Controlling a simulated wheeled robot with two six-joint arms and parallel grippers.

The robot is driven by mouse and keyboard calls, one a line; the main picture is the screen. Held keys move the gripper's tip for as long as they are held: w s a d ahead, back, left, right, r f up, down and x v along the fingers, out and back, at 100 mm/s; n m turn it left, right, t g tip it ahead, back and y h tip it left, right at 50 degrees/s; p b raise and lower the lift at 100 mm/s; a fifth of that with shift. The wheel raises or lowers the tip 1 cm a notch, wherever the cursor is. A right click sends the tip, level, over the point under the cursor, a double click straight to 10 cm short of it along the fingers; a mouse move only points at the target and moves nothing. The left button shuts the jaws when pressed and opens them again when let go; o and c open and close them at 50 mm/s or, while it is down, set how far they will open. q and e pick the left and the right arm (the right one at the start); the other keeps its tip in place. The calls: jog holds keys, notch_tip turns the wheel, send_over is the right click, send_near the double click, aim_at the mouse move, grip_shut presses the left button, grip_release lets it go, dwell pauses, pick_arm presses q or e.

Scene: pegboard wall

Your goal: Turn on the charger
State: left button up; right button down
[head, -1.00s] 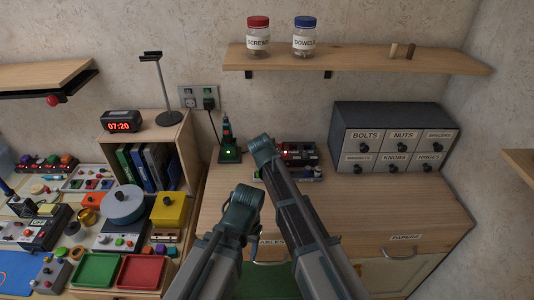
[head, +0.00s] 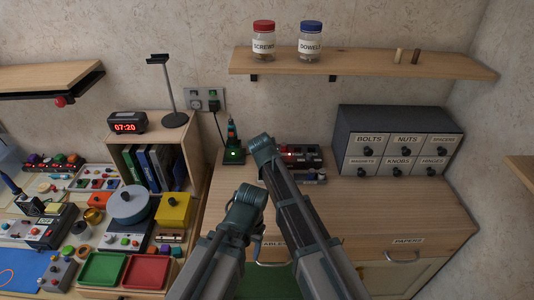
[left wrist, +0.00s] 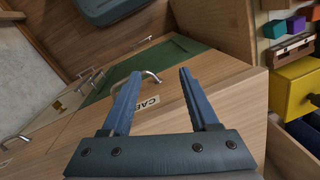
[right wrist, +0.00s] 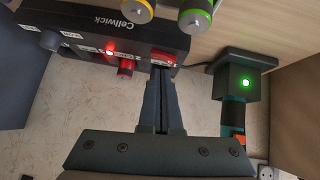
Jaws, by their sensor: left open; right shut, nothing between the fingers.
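The charger (head: 311,160) is a black box on the cabinet top, partly hidden behind my right arm. In the right wrist view the charger (right wrist: 90,32) is marked "Cellwick". Its front has a lit red lamp (right wrist: 110,50), a red knob (right wrist: 125,68) and a red switch (right wrist: 164,57). Two round cells, yellow and green-ended, sit on it. My right gripper (right wrist: 163,78) is shut and empty, its tips right at the red switch; contact cannot be told. My left gripper (left wrist: 160,75) is open and empty near the cabinet front, away from the charger.
A dock with a green light and upright tool (head: 233,153) stands left of the charger. A labelled drawer unit (head: 396,140) stands to its right. A wall shelf (head: 370,65) with jars hangs above.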

jog(key=r+p, duration=0.1)
jog(key=r, duration=0.1)
jog(key=r+p, duration=0.2)
jog(key=shift+d, duration=0.2)
jog(key=p+v, duration=0.6)
jog(key=v, duration=0.3)
jog(key=shift+s+d+f, duration=0.15)
jog(key=shift+s+d, duration=0.2)
jog(key=shift+d, duration=0.35)
jog(key=s+d+f+g, duration=0.35)
jog(key=s+d, duration=0.45)
jog(key=s, duration=0.3)
jog(key=s+d+f+g, duration=0.35)
jog(key=s+d, duration=0.35)
jog(key=s, duration=0.4)
jog(key=s+a+n+g, duration=0.2)
jog(key=s+a, duration=0.4)
jog(key=a, duration=0.4)
jog(key=shift+s+a+r+n, duration=0.2)
jog(key=shift+a+r+n, duration=0.15)
jog(key=shift+n, duration=0.25)
